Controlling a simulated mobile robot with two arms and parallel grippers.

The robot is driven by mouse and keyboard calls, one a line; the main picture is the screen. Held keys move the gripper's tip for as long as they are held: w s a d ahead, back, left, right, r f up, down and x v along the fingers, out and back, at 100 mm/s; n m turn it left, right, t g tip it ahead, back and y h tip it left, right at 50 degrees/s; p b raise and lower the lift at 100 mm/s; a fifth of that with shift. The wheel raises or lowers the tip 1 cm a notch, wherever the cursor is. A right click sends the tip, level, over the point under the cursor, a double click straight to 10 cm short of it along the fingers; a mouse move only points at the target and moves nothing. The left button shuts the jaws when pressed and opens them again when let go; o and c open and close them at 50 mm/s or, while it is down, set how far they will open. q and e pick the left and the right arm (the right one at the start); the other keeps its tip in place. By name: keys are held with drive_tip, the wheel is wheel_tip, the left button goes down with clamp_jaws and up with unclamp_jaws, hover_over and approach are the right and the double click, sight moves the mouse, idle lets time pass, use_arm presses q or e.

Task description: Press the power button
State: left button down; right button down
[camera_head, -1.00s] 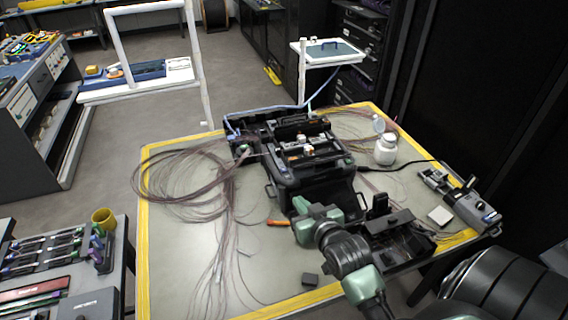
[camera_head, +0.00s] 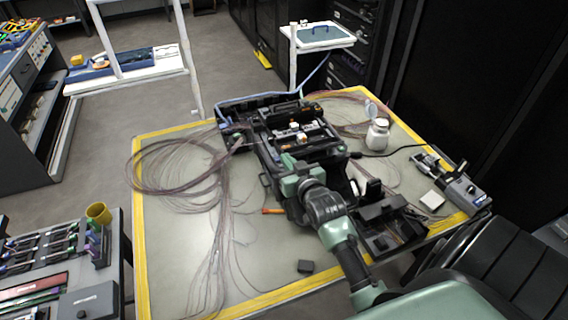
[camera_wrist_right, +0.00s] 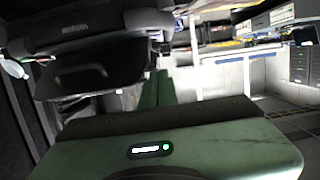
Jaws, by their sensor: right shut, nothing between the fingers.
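The fusion splicer (camera_head: 268,150) is a dark boxy machine on the table, with its top open and small white and orange parts inside. I cannot make out the power button in either view. My right gripper (camera_head: 288,160), green and shut with nothing in it, is at the splicer's front side and covers part of it. Whether it touches the splicer is unclear. In the right wrist view the green fingers (camera_wrist_right: 157,90) are together, with a dark splicer panel (camera_wrist_right: 88,75) just left of them. My left gripper is not in view.
The grey table (camera_head: 185,235) has a yellow edge. Loose fibre cables (camera_head: 165,165) lie left of the splicer. A white bottle (camera_head: 377,135) and a small device (camera_head: 462,193) stand to the right. A black open case (camera_head: 392,232) lies near my right forearm.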

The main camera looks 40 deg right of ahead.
sight(281, 166)
drive_tip(key=w+f, duration=0.2)
drive_tip(key=f+p, duration=0.1)
drive_tip(key=shift+w+d+f, duration=0.3)
drive_tip(key=shift+w+f, duration=0.05)
drive_tip(key=shift+w, duration=0.05)
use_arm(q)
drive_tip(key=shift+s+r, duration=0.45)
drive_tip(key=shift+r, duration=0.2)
use_arm(e)
drive_tip(key=shift+s+f, duration=0.1)
drive_tip(key=shift+f, duration=0.4)
